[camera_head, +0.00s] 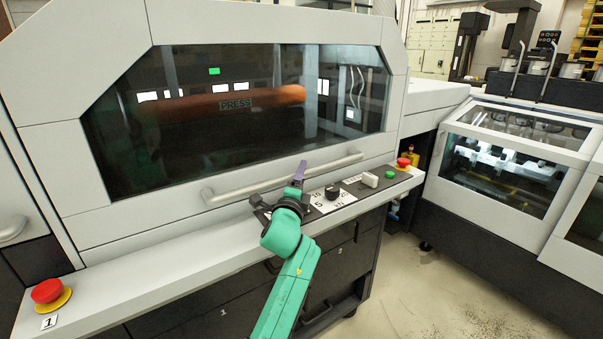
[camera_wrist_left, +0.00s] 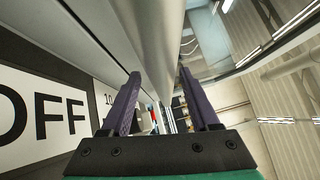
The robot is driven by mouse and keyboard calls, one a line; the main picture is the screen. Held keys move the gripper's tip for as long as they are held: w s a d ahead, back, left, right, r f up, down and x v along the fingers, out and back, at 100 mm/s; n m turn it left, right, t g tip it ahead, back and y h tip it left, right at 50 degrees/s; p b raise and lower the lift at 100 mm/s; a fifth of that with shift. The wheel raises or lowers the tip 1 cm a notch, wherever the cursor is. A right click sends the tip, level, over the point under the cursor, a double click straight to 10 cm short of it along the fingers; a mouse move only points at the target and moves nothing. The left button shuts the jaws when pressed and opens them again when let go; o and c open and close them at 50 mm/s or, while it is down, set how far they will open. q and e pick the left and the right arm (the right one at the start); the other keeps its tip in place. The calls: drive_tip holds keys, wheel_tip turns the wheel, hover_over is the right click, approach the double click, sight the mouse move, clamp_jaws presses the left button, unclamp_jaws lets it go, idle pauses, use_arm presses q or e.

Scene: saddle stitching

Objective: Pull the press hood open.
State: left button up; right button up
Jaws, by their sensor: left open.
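The press hood (camera_head: 125,220) is a light grey panel with a large dark window (camera_head: 230,130) marked PRESS. It appears closed. Its long pale bar handle (camera_head: 235,188) runs across the lower edge. My left gripper (camera_head: 298,172), on a green arm, is at the middle of the handle, with its purple fingers across it. In the left wrist view the open fingers (camera_wrist_left: 160,78) stand either side of the handle bar (camera_wrist_left: 156,38), which runs away between them. Contact cannot be told. My right gripper is in neither view.
Below the handle is a ledge with a control panel holding a black knob (camera_head: 332,191), a green button (camera_head: 390,174) and a red stop button (camera_head: 403,162). Another red stop button (camera_head: 47,291) is at the left. A second machine (camera_head: 510,165) stands at the right.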

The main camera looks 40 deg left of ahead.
use_arm(q)
drive_tip(key=shift+w+a+r, duration=0.15)
drive_tip(key=shift+w, duration=0.05)
drive_tip(key=shift+s+r, duration=0.15)
drive_tip(key=shift+s, duration=0.05)
clamp_jaws()
idle(1.1)
